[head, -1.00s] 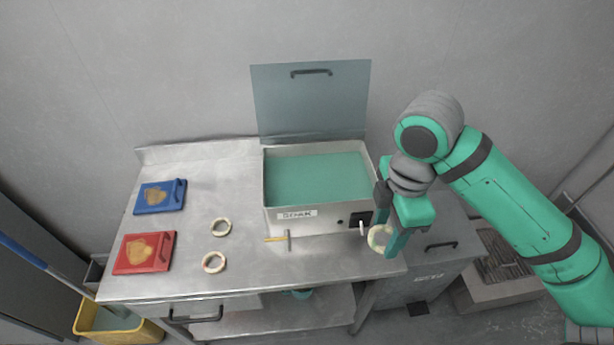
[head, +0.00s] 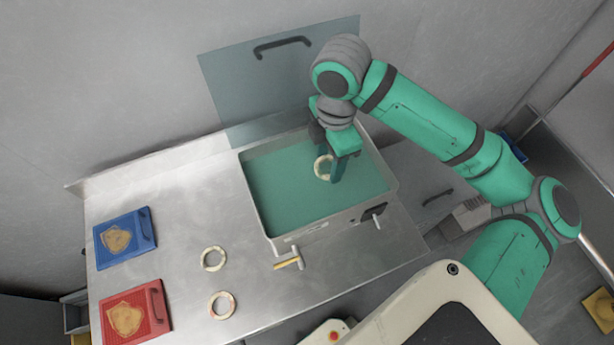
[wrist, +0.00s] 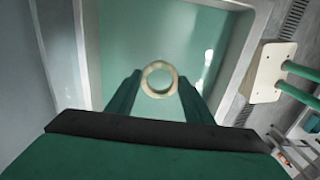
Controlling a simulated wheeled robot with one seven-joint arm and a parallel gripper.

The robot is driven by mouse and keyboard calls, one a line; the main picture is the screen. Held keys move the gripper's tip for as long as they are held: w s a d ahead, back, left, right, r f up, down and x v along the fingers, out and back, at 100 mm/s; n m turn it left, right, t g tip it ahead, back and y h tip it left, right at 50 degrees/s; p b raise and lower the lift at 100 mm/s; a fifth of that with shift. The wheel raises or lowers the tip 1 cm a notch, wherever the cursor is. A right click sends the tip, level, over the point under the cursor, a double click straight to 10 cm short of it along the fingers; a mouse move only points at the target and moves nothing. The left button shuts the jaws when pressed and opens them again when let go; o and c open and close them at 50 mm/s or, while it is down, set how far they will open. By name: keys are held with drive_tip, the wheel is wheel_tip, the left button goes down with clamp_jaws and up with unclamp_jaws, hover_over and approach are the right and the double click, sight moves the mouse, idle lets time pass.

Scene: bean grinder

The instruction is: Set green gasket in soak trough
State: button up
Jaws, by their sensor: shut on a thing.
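My gripper (head: 328,170) is shut on a pale cream ring, the gasket (head: 316,169), with a faint green tint. In the wrist view the gasket (wrist: 145,80) sits upright to the camera's line between the two green fingers, its hole open. The gripper is over the right part of the soak trough (head: 325,229), an open box filled with teal liquid. The gasket appears above the liquid; its exact height I cannot tell. The trough's lid (head: 225,85) stands open at the back.
Two similar pale rings lie on the steel counter, one farther back (head: 204,260) and one nearer (head: 213,306). A small yellow-handled tool (head: 288,263) lies before the trough. A blue board (head: 105,246) and a red board (head: 108,313) lie at left.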

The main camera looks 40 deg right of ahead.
sight(325, 188)
wheel_tip(325, 188, down, 10)
drive_tip(key=shift+w+r, duration=0.1)
idle(0.4)
drive_tip(key=shift+f, duration=0.2)
drive_tip(key=o, duration=1)
drive_tip(key=shift+r, duration=0.1)
wheel_tip(325, 188, up, 12)
drive_tip(key=shift+r, duration=0.1)
drive_tip(key=shift+a, duration=0.1)
